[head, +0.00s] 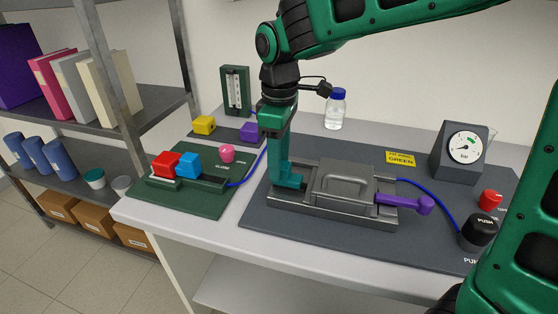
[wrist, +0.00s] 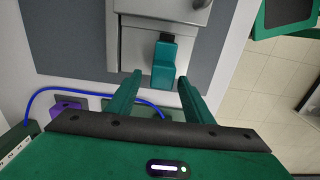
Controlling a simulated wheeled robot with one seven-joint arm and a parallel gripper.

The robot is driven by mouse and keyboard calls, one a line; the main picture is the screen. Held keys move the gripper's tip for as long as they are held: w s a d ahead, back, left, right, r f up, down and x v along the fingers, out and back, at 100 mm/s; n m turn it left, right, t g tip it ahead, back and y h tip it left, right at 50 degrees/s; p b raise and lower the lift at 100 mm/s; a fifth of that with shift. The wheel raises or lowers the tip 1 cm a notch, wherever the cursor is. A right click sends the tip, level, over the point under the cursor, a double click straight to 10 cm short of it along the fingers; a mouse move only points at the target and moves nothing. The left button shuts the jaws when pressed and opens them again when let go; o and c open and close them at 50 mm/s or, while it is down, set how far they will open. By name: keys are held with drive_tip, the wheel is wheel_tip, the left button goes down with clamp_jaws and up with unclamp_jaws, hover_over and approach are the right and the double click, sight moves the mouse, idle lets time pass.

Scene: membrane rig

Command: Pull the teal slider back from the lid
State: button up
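My gripper (head: 279,172) points down over the slider's left end. In the wrist view my gripper (wrist: 159,82) is open, with a finger on each side of the slider and visible gaps. Part of the slider is hidden behind the fingers in the head view.
A purple lever (head: 405,203) sticks out at the rig's right end. A blue tube runs to the black push knob (head: 478,231). A pressure gauge (head: 463,148) stands at the back right. Left is a green panel (head: 200,203) with red and blue blocks.

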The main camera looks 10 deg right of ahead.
drive_tip(key=shift+s+d, duration=0.1)
drive_tip(key=shift+d, duration=0.05)
wheel_tip(320, 180, up, 11)
drive_tip(key=shift+f, duration=0.15)
idle(0.5)
